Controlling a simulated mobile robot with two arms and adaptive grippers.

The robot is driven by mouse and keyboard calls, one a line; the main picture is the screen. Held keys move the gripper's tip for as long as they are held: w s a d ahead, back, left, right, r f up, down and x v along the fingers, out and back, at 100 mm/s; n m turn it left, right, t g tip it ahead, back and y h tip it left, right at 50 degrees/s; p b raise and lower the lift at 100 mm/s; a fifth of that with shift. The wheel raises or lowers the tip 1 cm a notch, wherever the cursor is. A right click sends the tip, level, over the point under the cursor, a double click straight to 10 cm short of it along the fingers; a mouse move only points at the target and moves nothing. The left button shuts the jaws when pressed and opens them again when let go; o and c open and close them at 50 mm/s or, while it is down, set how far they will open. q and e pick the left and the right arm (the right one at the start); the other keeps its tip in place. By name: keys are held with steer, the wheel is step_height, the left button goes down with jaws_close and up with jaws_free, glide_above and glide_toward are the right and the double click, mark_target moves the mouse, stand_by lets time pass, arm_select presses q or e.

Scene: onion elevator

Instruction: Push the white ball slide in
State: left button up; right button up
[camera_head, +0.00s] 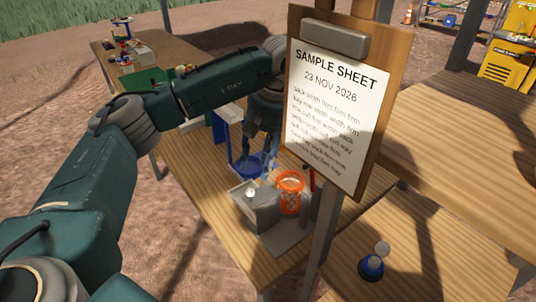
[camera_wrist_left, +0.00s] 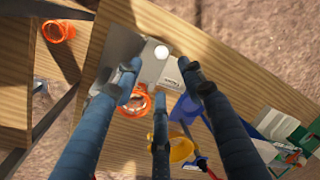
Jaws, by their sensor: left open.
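The white ball (camera_head: 250,193) sits as a knob on the grey box-shaped unit (camera_head: 262,211) on the wooden table. In the left wrist view the white ball (camera_wrist_left: 162,52) shows beyond my fingertips, on the grey unit (camera_wrist_left: 152,70). My left gripper (camera_head: 262,165) hangs with its fingers pointing down, behind the unit in the head view. In the left wrist view the left gripper (camera_wrist_left: 158,80) has its fingers spread, with nothing between them. I cannot tell whether a finger touches the unit. My right gripper is not in view.
An orange ring-topped container (camera_head: 290,186) stands right beside the unit. A blue part (camera_wrist_left: 190,108) and a yellow bowl (camera_wrist_left: 181,149) lie near the fingers. A sample sheet board (camera_head: 338,110) stands in front of the table's right side, hiding part of it.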

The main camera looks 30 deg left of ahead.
mark_target(251, 189)
arm_select(q)
steer(key=shift+s+a+f+p, duration=0.2)
steer(key=shift+s+f, duration=0.1)
steer(key=shift+f, duration=0.35)
steer(key=shift+s+a+f+p, duration=0.2)
steer(key=shift+s+f, duration=0.1)
steer(key=shift+f, duration=0.3)
steer(key=f, duration=0.2)
steer(key=f+p, duration=0.1)
steer(key=shift+s+a, duration=0.15)
steer(key=shift+a, duration=0.1)
steer(key=shift+a+f+p, duration=0.15)
steer(key=shift+f+p, duration=0.05)
steer(key=shift+f, duration=0.8)
steer(key=shift+a+f+p, duration=0.1)
steer(key=shift+f+p, duration=0.05)
steer(key=shift+f, duration=0.8)
steer(key=shift+c, duration=0.7)
jaws_close()
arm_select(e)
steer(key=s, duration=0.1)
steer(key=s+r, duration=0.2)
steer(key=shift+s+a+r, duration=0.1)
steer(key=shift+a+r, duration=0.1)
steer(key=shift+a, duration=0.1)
